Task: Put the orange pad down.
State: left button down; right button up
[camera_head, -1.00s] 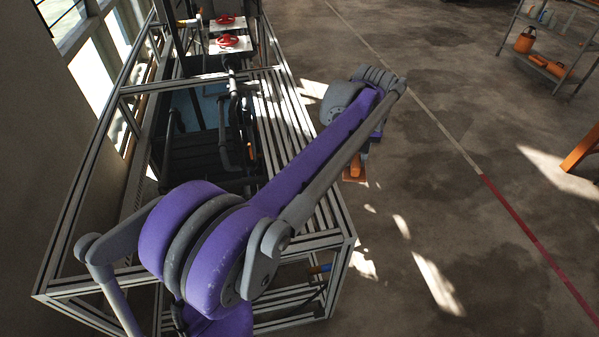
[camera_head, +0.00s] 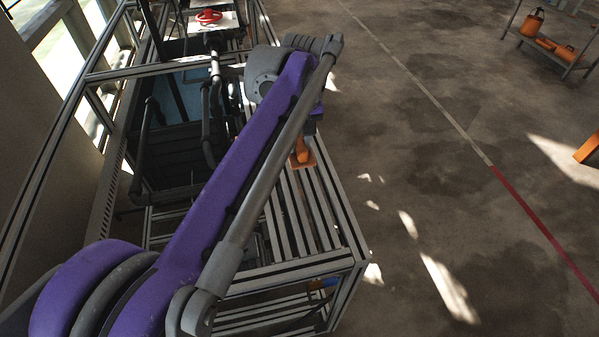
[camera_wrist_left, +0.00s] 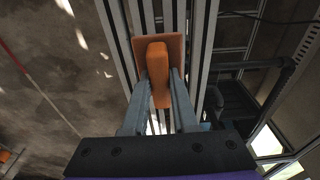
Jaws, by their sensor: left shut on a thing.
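The orange pad (camera_wrist_left: 175,47) is a flat plate with an upright orange grip block (camera_wrist_left: 159,82). My left gripper (camera_wrist_left: 160,76) is shut on this block, one grey finger on each side. In the head view the pad (camera_head: 304,161) shows just below my left wrist, over the slatted metal top (camera_head: 319,215) of the frame, near its right edge. Whether the pad touches the slats or hangs just above them I cannot tell. My left forearm hides most of the gripper in the head view. My right gripper is not in view.
Dark pipes (camera_head: 207,125) and an open bay lie left of the slats. A red valve wheel (camera_head: 208,17) stands at the far end. Bare slats lie nearer than the pad. Open concrete floor (camera_head: 430,150) is to the right, with a shelf (camera_head: 545,50) far off.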

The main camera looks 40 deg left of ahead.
aim_at(301, 145)
pick_arm(q)
notch_tip(301, 145, down, 4)
jog(key=shift+s+d+f, duration=0.1)
jog(key=shift+s, duration=0.05)
jog(key=shift+f+b, duration=0.3)
jog(key=shift+f, duration=1.65)
jog(key=shift+f, duration=0.1)
jog(key=shift+f, duration=0.15)
jog(key=c, duration=0.7)
grip_release()
jog(key=r, duration=0.8)
jog(key=d+r+p, duration=0.1)
jog(key=r, duration=0.3)
jog(key=shift+s+r, duration=0.25)
jog(key=shift+s, duration=0.15)
